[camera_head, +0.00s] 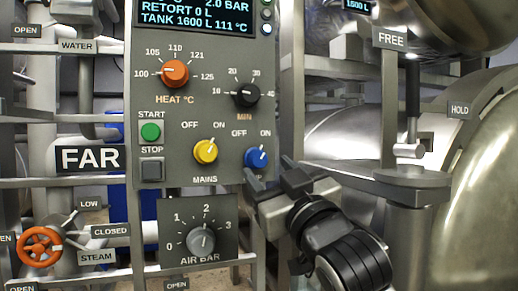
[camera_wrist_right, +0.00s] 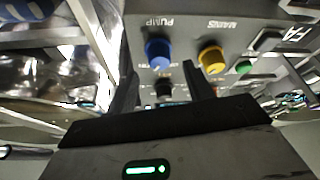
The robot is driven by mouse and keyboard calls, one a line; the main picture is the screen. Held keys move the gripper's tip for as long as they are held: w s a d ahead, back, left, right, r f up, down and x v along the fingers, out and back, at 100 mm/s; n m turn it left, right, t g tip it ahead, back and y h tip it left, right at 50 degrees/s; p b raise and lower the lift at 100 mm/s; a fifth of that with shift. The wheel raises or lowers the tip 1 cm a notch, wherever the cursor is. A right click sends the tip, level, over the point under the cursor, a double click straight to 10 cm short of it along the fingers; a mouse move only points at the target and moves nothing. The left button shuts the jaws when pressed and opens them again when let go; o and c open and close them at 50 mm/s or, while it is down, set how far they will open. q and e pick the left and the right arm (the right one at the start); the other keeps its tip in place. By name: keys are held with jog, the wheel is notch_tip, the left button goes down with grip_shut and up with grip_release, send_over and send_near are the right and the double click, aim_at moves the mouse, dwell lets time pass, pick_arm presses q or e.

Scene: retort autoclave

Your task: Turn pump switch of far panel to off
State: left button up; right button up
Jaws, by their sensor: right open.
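The grey far panel (camera_head: 195,100) carries a blue pump knob (camera_head: 256,158) at its lower right, with OFF and ON printed above. Its white mark points up and right, toward ON. My right gripper (camera_head: 269,176) is open just below the knob, its fingertips close to the panel, and partly covers the pump label. In the right wrist view, which is upside down, the blue knob (camera_wrist_right: 158,52) lies between the lines of the two open fingers (camera_wrist_right: 159,78). I cannot tell whether they touch it. My left gripper is not in view.
The yellow mains knob (camera_head: 205,151) sits close left of the pump knob. The orange heat knob (camera_head: 175,74) and black minutes knob (camera_head: 245,94) are above. The air dial (camera_head: 202,240) is below. A grey post (camera_head: 410,215) stands right of my arm.

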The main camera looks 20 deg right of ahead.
aim_at(260, 159)
jog(key=x, duration=0.5)
jog(key=shift+w+r+p, duration=0.1)
jog(key=shift+p, duration=0.3)
jog(key=c, duration=1)
